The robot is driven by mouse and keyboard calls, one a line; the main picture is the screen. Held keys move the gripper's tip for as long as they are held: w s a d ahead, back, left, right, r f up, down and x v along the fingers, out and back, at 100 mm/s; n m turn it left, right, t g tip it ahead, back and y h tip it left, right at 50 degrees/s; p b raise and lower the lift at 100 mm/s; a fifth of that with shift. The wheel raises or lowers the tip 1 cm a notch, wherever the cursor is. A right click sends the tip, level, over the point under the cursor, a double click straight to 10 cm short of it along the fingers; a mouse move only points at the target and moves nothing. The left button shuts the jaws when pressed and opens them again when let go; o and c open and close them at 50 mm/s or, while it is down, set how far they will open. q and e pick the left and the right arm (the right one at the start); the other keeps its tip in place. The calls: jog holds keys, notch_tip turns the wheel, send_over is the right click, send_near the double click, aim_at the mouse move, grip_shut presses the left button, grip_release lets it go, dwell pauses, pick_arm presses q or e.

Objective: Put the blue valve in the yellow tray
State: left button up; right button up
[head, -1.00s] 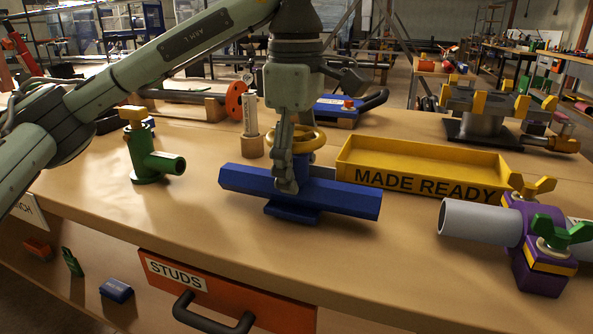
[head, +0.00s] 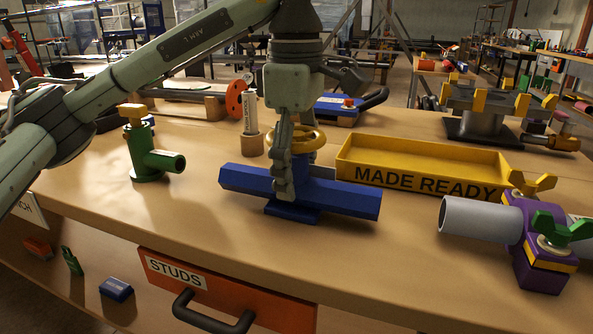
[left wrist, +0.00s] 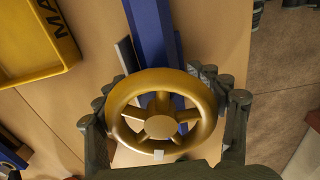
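The blue valve (head: 345,201) lies on the bench, a long blue body with a yellow handwheel (head: 312,139) on top. In the left wrist view the handwheel (left wrist: 160,110) fills the middle, with the blue body (left wrist: 153,35) beyond it. My left gripper (head: 285,190) points down at the valve. In the wrist view its fingers (left wrist: 158,78) stand apart on either side of the wheel; contact cannot be told. The yellow tray (head: 420,183), marked MADE READY, is right of the valve and looks empty. It also shows in the wrist view (left wrist: 35,70). My right gripper is not in view.
A green valve (head: 146,160) stands to the left. A purple clamp with a grey pipe (head: 480,219) is at the front right. Behind are a small upright cylinder (head: 251,143) and a grey stand (head: 482,124). Bare bench lies in front of the valve.

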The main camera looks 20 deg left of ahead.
aim_at(296, 132)
pick_arm(q)
jog(key=shift+o, duration=0.5)
jog(key=o, duration=0.5)
jog(key=shift+c, duration=0.2)
jog(key=shift+s+r, duration=0.1)
jog(key=shift+r, duration=3.65)
